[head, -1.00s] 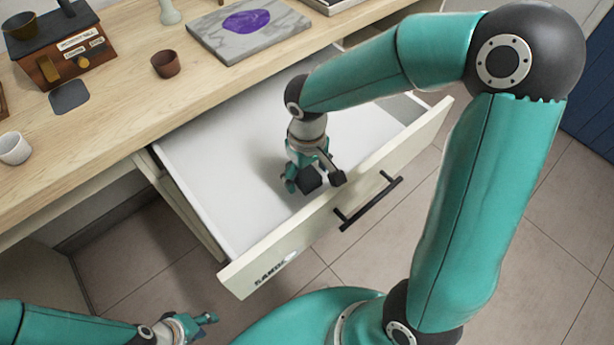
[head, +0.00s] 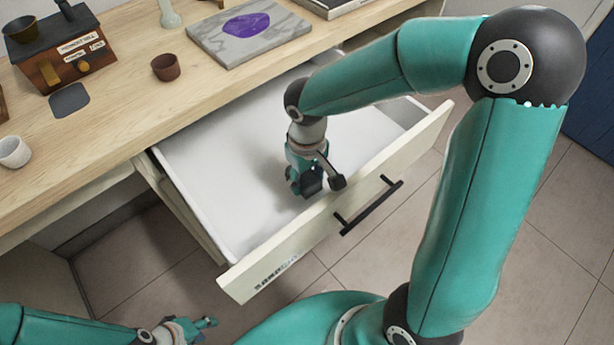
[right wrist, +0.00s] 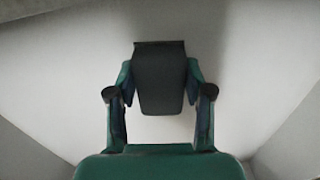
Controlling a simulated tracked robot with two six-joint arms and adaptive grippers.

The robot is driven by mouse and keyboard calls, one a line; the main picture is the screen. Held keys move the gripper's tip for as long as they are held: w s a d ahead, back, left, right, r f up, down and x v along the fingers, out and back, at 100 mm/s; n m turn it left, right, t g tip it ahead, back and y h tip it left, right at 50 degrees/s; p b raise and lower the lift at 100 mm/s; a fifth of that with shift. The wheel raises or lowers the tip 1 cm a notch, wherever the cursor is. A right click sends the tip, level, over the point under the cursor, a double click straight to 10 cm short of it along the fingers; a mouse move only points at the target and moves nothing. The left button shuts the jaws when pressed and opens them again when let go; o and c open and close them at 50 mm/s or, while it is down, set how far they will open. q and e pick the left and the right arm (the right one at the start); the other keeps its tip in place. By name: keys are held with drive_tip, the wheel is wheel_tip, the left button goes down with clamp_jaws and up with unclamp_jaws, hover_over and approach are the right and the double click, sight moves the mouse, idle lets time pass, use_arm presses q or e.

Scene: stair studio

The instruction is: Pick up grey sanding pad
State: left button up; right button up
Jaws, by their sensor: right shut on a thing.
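The grey sanding pad (right wrist: 160,80) is a dark block between the two fingers of my right gripper (right wrist: 160,98) in the right wrist view. The fingers press on its left and right sides, so the gripper is shut on it. In the head view, my right gripper (head: 318,182) is inside the open drawer near its front panel, and the pad (head: 312,183) shows dark between the fingers. I cannot tell whether the pad touches the drawer floor. My left gripper (head: 206,324) is low at the bottom left, away from the drawer; its finger opening is unclear.
The white-floored drawer (head: 215,165) is pulled out; its front panel (head: 300,262) has a black handle (head: 370,208). On the wooden desk (head: 125,110) stand a brown cup (head: 166,67), a white cup (head: 14,152), a marble board (head: 250,32) and a wooden box (head: 72,60).

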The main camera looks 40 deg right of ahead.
sight(307, 178)
wheel_tip(307, 178, up, 20)
drive_tip(key=p, duration=0.3)
drive_tip(key=shift+f, duration=0.15)
drive_tip(key=shift+w, duration=0.1)
drive_tip(key=o, duration=0.6)
drive_tip(key=shift+d, duration=0.1)
drive_tip(key=c, duration=0.5)
drive_tip(key=shift+f, duration=0.1)
